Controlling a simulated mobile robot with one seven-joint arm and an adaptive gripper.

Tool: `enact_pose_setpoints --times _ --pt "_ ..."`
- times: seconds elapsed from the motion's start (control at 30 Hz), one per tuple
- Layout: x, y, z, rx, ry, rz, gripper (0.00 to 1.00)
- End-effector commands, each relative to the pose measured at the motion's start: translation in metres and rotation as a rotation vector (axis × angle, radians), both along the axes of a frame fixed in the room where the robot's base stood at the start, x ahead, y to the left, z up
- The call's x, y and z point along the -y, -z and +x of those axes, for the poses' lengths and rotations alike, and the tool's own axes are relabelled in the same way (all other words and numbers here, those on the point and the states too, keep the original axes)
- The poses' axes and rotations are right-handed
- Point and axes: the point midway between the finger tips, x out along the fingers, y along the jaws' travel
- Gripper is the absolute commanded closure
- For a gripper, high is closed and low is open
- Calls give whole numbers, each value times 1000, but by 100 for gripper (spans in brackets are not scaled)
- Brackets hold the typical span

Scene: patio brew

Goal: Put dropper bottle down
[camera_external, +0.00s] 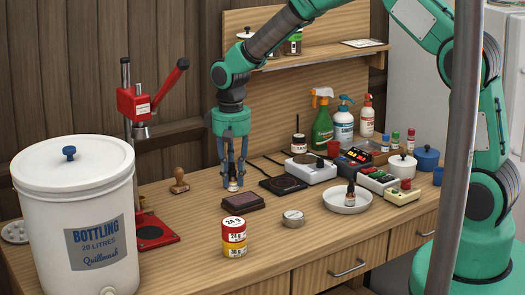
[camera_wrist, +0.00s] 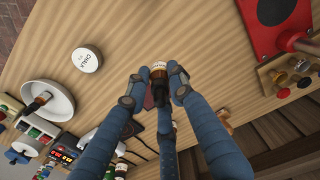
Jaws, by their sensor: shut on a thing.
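My gripper (camera_external: 234,178) is shut on a small dark dropper bottle (camera_external: 233,185) with a pale label, upright in the external view. The bottle is low over the wooden table, just behind the dark stamp pad (camera_external: 242,201); I cannot tell whether its base touches the table. In the wrist view the bottle (camera_wrist: 158,71) shows between my fingertips (camera_wrist: 157,80), which partly cover it.
A wooden stamp (camera_external: 180,182) and red press (camera_external: 138,103) are left of my gripper. A black plate (camera_external: 283,185) and white scale (camera_external: 309,168) are right. Stacked tins (camera_external: 234,237) and a small round tin (camera_external: 293,217) stand in front. Bare table lies around the stamp pad.

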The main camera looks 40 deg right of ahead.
Motion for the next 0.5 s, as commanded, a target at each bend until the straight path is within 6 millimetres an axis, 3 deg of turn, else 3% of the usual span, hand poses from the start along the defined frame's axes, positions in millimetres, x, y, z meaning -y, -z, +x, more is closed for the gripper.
enact_pose_setpoints --times 0.1,0.5 --pt "43 -2 1 -1 -2 0 100" --pt "178 -3 -13 0 -35 0 100"
